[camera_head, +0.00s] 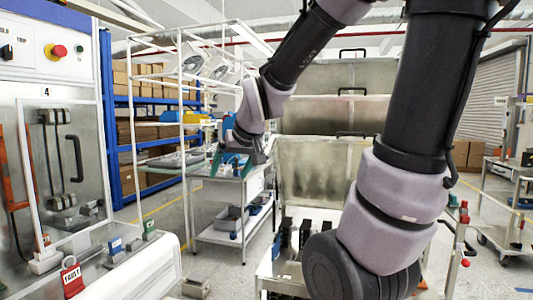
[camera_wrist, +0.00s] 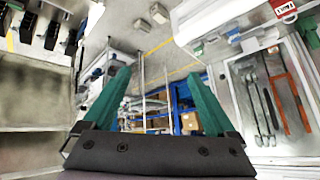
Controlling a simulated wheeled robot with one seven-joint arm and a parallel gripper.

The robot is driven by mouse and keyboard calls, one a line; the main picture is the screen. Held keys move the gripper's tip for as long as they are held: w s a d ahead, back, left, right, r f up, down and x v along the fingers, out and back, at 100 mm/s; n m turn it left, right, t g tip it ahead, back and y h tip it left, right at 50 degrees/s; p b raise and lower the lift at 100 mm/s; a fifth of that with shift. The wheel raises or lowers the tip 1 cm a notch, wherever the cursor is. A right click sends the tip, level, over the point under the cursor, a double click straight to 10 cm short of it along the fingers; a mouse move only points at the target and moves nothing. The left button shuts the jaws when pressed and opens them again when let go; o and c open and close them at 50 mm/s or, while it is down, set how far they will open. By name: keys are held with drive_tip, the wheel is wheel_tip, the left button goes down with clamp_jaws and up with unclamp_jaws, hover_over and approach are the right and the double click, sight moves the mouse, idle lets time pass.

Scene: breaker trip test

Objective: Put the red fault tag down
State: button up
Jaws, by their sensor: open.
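My gripper (camera_head: 231,172) is up and away from the ledge, toward the middle of the head view. Its teal fingers are spread wide with nothing between them in the wrist view (camera_wrist: 158,80).
The test cabinet (camera_head: 85,100) stands at the left, with a red emergency button (camera_head: 58,50). Blue (camera_head: 116,246) and green (camera_head: 149,226) tags sit along the white ledge (camera_head: 150,265). A white cart (camera_head: 232,238) stands behind my gripper. Blue shelving (camera_head: 110,90) holds cartons.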

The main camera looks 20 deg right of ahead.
drive_tip(key=s+d+r+m, duration=0.2)
drive_tip(key=s+r, duration=0.1)
drive_tip(key=s, duration=0.3)
drive_tip(key=s+d+r+m, duration=0.2)
drive_tip(key=s+d, duration=0.1)
drive_tip(key=s, duration=0.2)
drive_tip(key=shift+s+r+g, duration=0.3)
drive_tip(key=shift+s+r, duration=0.1)
